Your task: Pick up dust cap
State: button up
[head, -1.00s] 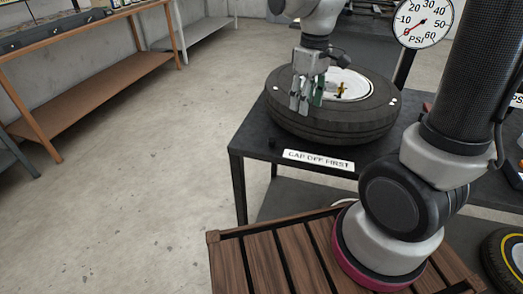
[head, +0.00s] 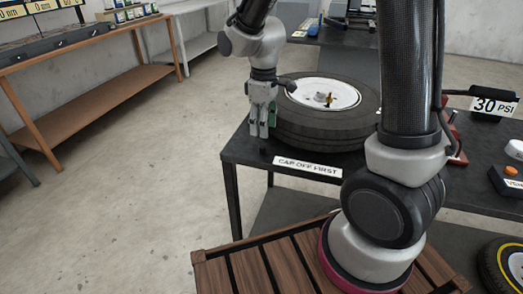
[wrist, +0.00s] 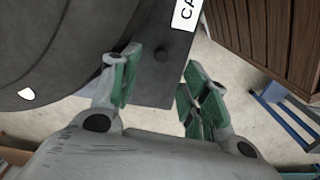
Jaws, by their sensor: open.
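The dust cap (wrist: 161,54) is a small dark round piece on the black table (wrist: 150,88) near its corner, beside the tire. In the wrist view it shows in the gap between my fingertips. My gripper (wrist: 162,66) is open and empty, with green pads facing each other. In the head view my gripper (head: 262,132) points down over the table's left corner, left of the tire. Its fingertips look just above the tabletop; the exact height is hard to tell. In the head view the cap is small and hard to make out below the fingers.
The tire (head: 325,128) with its white rim lies flat close to the right of my gripper. A "CAP OFF FIRST" label (head: 307,167) is on the table's front edge. A wooden slatted platform (head: 240,270) is in front. Open floor lies left.

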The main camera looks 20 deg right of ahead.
aim_at(263, 147)
notch_tip(263, 147, down, 8)
jog(key=shift+a+r, duration=0.15)
jog(key=shift+r, duration=0.05)
jog(key=shift+c, duration=0.5)
jog(key=c, duration=0.8)
